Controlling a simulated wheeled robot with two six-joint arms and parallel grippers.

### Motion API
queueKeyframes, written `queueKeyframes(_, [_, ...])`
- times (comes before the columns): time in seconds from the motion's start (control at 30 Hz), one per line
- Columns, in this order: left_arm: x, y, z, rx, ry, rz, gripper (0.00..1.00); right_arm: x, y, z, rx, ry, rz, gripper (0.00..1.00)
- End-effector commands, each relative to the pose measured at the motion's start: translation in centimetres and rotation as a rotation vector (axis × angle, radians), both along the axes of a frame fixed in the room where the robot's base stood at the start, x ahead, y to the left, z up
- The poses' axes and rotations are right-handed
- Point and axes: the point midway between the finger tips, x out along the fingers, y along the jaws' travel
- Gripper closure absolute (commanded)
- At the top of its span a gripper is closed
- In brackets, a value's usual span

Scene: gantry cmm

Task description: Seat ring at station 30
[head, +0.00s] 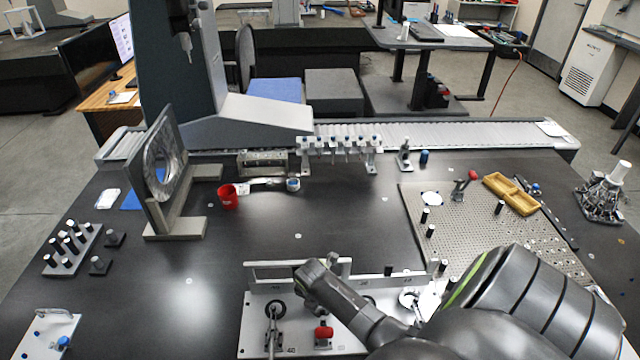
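A light fixture plate (256,338) with a raised back rail (262,271) lies at the front of the dark table. A station mark that looks like 40 shows near its front; I cannot clearly read a 30. A dark round loop on a post (275,311) and a red-knobbed clamp (323,331) stand on the plate. A pale round part (409,298) shows at its right, partly behind my arm; I cannot tell which piece is the task's ring. My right gripper (308,281) is over the plate's middle, its fingers too unclear to judge. My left gripper is out of view.
An upright plate with a large round hole (146,185) stands at left, near a block with several dark pins (72,249). A red cup (228,198) and a probe rack (340,146) are behind. A perforated plate (470,225) with yellow trays (511,194) is at right. The middle table is clear.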

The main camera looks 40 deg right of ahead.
Motion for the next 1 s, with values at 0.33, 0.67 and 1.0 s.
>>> queueKeyframes(0.33, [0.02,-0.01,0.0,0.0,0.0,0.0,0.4,0.07,0.0,0.07,-0.001,-0.001,0.0,0.85])
queueKeyframes(0.67, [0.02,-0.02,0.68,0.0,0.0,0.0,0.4,0.05,-0.01,0.17,0.0,0.0,0.0,0.85])
queueKeyframes(1.0, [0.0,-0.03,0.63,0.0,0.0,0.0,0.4,0.08,0.0,0.05,-0.001,-0.001,0.0,0.85])
